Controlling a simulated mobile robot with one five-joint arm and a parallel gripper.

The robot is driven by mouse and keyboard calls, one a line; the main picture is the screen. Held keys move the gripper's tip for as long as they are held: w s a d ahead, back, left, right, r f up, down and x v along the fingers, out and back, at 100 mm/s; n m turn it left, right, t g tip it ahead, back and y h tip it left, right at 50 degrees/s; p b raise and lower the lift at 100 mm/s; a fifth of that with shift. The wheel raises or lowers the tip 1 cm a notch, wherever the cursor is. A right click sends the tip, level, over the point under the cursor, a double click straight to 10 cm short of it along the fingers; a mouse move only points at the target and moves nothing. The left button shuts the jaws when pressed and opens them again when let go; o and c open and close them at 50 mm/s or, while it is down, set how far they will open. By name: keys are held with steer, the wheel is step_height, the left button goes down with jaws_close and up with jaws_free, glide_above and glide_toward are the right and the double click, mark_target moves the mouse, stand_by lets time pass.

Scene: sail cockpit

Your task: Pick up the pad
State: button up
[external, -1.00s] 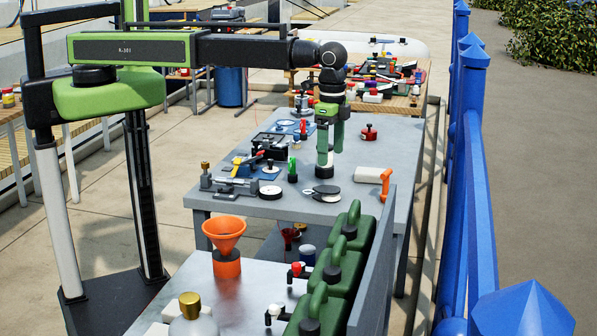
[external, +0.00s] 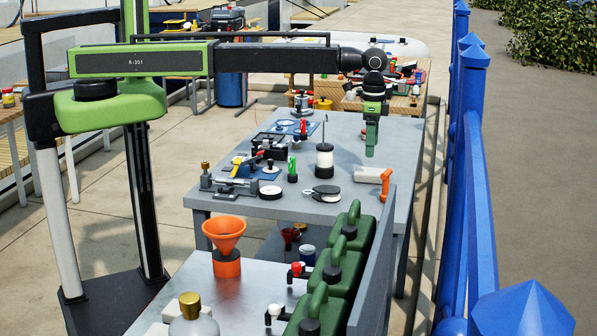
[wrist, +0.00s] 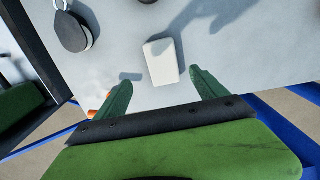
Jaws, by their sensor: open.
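The pad looks to be the white block (external: 368,174) lying on the grey table, beside an orange-handled item. In the wrist view the white block (wrist: 161,62) lies flat just beyond the fingertips and between their lines. My gripper (external: 370,153) hangs above the table, just behind the white block in the external view. In the wrist view my gripper (wrist: 162,80) has its two green fingers wide apart with nothing between them. From outside, the fingers overlap, so their gap does not show there.
The orange handle (external: 385,184) is close to the block's right. A white and black cylinder with a thin rod (external: 324,161) stands to the left. A round black and white item (external: 322,192) lies nearer. The table's right side is mostly clear.

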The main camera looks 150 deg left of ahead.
mark_target(374, 171)
steer(key=f+b, duration=0.2)
steer(key=f, duration=0.1)
steer(key=f+b, duration=0.5)
steer(key=f, duration=0.1)
steer(key=shift+s+a+f+b, duration=0.2)
steer(key=shift+a+b, duration=0.05)
steer(key=shift+b, duration=0.1)
steer(key=shift+r, duration=0.2)
steer(key=c, duration=1.4)
steer(key=r+p, duration=0.2)
steer(key=p, duration=0.1)
steer(key=d+r+p, duration=0.1)
steer(key=r+p, duration=0.1)
steer(key=r, duration=0.1)
steer(key=shift+w+d+r+p, duration=0.15)
steer(key=shift+r+p, duration=0.1)
steer(key=shift+p, duration=0.15)
steer(key=w+d+r+p, duration=0.1)
steer(key=d, duration=0.2)
steer(key=w+d+r+p, duration=0.1)
steer(key=d+r+p, duration=0.1)
steer(key=d, duration=0.1)
steer(key=w+d+r+p, duration=0.1)
steer(key=d+r+p, duration=0.1)
steer(key=d, duration=0.1)
steer(key=shift+w+d+r, duration=0.25)
steer(key=shift+w+d, duration=0.1)
steer(key=shift+w, duration=0.05)
